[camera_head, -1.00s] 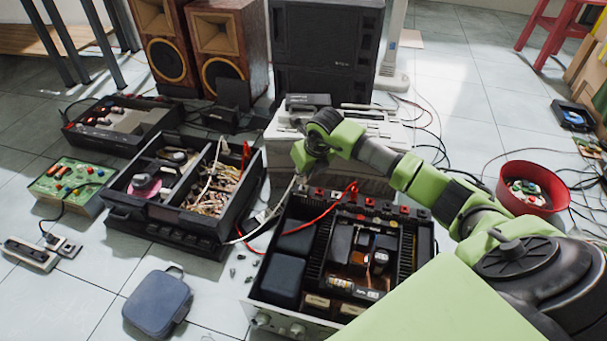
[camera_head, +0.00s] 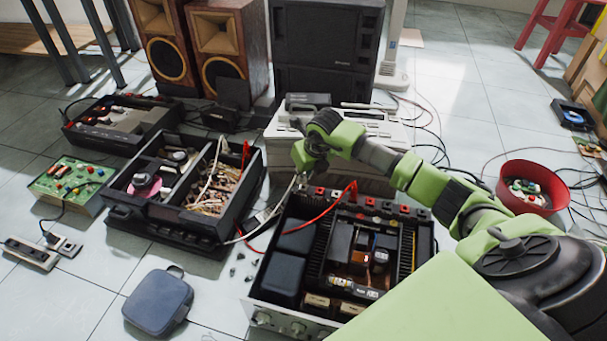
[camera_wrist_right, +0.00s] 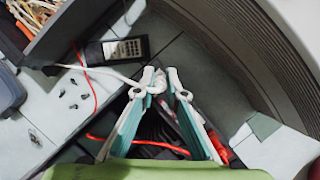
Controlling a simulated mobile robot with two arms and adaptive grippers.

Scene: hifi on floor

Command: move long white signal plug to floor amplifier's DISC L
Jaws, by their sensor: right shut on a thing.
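The floor amplifier (camera_head: 429,252) is a dark open chassis with a silver front. A row of red, white and dark sockets runs along its far edge; I cannot read their labels. My right gripper (camera_head: 299,178) is above the far left corner of that row. In the wrist view its fingertips (camera_wrist_right: 162,86) are shut on the white signal plug (camera_wrist_right: 157,88), mostly hidden between them. The white cable (camera_wrist_right: 112,73) trails left from the fingers. I cannot tell whether the plug touches a socket. My left gripper is out of view.
A red lead (camera_head: 320,212) loops over the amplifier's left side. A black box of parts and cables (camera_head: 120,212) stands left, and a pale device (camera_head: 285,130) stands close behind the amplifier. A dark handheld device (camera_wrist_right: 126,49) lies on the floor. Small loose pieces (camera_head: 236,270) lie nearby.

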